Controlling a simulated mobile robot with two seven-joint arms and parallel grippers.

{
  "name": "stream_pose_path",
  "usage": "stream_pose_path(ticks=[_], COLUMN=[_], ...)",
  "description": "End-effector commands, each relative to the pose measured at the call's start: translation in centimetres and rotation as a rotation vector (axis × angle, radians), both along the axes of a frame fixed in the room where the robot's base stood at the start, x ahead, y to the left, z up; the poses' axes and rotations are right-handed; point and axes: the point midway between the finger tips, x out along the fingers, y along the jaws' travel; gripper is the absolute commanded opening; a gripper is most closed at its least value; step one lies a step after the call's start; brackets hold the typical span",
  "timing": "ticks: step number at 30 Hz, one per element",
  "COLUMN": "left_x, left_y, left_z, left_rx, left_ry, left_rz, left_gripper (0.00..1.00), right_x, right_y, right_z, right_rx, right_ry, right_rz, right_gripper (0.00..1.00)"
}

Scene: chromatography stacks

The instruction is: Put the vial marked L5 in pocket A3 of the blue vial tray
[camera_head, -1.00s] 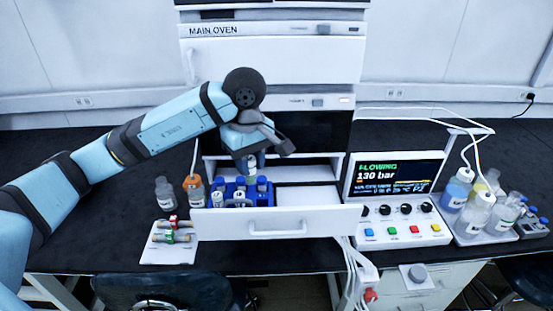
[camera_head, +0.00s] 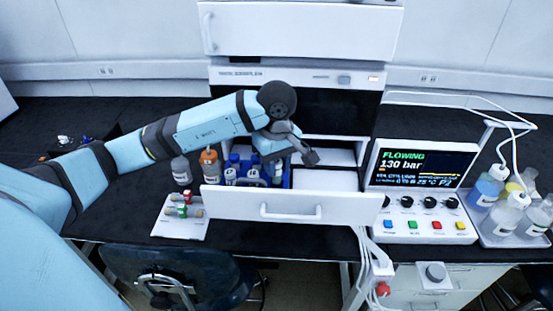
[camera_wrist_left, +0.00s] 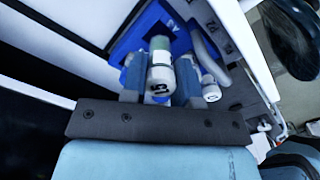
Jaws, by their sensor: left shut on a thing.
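The blue vial tray (camera_head: 287,178) sits in the pulled-out white drawer, and it also shows in the left wrist view (camera_wrist_left: 182,42). Several vials stand in it, some with white labels and some with blue caps (camera_head: 234,160). My left gripper (camera_head: 275,166) is low over the right part of the tray; in the left wrist view (camera_wrist_left: 160,78) its fingers are shut on a vial (camera_wrist_left: 160,58) with a pale green top and a white marked end. The marking is too blurred to read surely, and the vial's far end is hidden. My right gripper is not in view.
The drawer front (camera_head: 290,206) stands before the tray. Bottles (camera_head: 209,166) and a white rack of small capped pieces (camera_head: 180,222) are on the left. The control box (camera_head: 415,190) and a bottle tray are on the right. The drawer's right part (camera_head: 325,182) is bare.

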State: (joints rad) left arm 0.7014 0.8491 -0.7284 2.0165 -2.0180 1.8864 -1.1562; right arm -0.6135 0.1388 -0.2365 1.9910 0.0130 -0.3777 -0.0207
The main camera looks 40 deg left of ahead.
Motion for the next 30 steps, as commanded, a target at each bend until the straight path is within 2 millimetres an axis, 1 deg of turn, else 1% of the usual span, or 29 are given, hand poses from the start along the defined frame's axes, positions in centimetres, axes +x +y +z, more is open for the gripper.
stream_pose_path(ticks=[11, 20, 30], left_x=[0.0, 0.0, 0.0], left_y=[0.0, -0.1, -0.1], left_z=[-0.2, -0.3, -0.2], left_rx=[0.000, 0.001, 0.001], left_ry=[0.000, 0.000, 0.000], left_rz=[-0.001, -0.001, -0.001], left_gripper=[0.05, 0.05, 0.05], right_x=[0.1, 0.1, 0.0], right_y=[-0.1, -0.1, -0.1], right_z=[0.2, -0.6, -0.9], right_rx=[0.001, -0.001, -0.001], right_ry=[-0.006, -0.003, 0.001], right_rz=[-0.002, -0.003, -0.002], right_gripper=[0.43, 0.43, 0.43])
